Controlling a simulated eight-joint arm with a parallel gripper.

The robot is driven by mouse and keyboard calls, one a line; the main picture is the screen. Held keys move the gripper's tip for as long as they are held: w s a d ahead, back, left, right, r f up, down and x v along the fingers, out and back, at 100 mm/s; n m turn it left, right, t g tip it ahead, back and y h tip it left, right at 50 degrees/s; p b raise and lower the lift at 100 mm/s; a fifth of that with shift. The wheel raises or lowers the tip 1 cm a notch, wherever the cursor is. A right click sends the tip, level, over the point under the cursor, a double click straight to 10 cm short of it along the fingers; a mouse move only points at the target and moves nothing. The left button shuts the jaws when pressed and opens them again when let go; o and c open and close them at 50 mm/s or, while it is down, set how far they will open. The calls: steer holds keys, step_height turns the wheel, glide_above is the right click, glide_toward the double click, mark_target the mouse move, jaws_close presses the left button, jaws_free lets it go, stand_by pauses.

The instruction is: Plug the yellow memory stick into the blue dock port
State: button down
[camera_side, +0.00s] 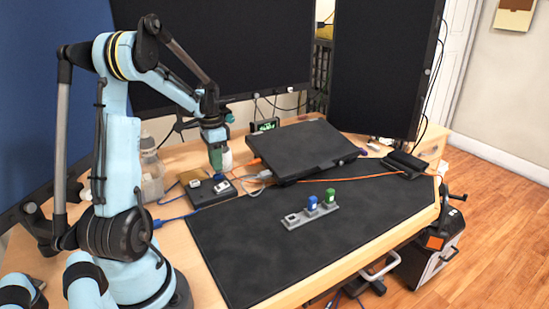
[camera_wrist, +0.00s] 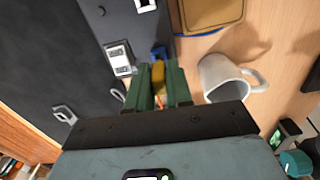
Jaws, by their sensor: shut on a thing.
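My gripper (camera_wrist: 158,88) has green fingers shut on the yellow memory stick (camera_wrist: 158,76), which shows between them in the wrist view. The stick's far end meets the blue dock port (camera_wrist: 158,53) in that picture; I cannot tell whether it is in the port or just above it. In the side view my gripper (camera_side: 218,160) points down over the dark dock box (camera_side: 206,199). The stick is mostly hidden there. The dock also bears a pale port (camera_wrist: 118,56).
A white mug (camera_wrist: 226,80) stands close beside the fingers. A brown flat board (camera_wrist: 210,14) lies beyond it. A grey rack (camera_side: 296,221) on the dark mat holds a blue stick (camera_side: 312,204) and a green stick (camera_side: 331,196). A black laptop (camera_side: 300,148) and cables lie behind.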

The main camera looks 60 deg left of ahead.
steer(key=shift+f, duration=1)
steer(key=c, duration=0.9)
jaws_free()
steer(key=shift+c, duration=0.2)
steer(key=shift+r, duration=0.1)
step_height(320, 180, up, 12)
